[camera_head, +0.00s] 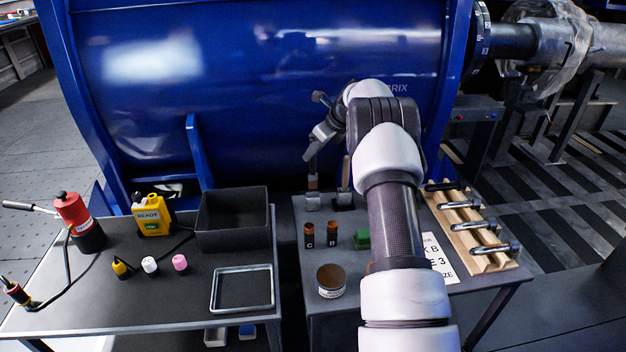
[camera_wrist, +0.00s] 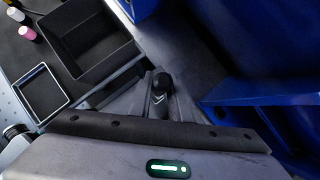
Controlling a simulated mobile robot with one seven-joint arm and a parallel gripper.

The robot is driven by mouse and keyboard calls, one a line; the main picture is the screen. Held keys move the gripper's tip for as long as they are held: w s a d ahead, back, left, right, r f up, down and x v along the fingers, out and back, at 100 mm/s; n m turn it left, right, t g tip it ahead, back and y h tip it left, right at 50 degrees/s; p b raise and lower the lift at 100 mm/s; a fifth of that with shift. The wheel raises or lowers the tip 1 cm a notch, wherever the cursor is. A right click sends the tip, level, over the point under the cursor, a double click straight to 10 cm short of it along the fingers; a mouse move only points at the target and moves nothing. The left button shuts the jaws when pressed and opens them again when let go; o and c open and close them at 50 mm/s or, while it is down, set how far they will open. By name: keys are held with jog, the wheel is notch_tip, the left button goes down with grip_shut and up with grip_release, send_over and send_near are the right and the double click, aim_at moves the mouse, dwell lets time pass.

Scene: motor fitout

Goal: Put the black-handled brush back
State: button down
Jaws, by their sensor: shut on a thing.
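My gripper (camera_head: 318,142) is over the back left of the right-hand table, in front of the blue drum. It is shut on the black-handled brush (camera_head: 312,158), which hangs upright below it. The round black end of the handle shows in the wrist view (camera_wrist: 162,82). A small grey block (camera_head: 312,202) stands directly below the brush on the table. I cannot tell whether the brush touches it. Beside it is a dark block (camera_head: 343,201) with another upright tool (camera_head: 344,178), partly hidden by my arm.
The blue drum (camera_head: 250,90) is close behind the tables. Two brown cylinders (camera_head: 308,235), a green block (camera_head: 361,239) and a round tin (camera_head: 331,280) stand in front of the blocks. A wooden rack (camera_head: 463,235) is at right. A black bin (camera_head: 233,240) is at left.

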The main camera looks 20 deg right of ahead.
aim_at(313, 174)
notch_tip(313, 174, down, 8)
jog(key=shift+f+b, duration=0.1)
jog(key=shift+b, duration=0.45)
jog(key=shift+f, duration=0.1)
jog(key=c, duration=1.6)
grip_release()
jog(key=shift+c, duration=0.2)
jog(key=shift+f, duration=0.1)
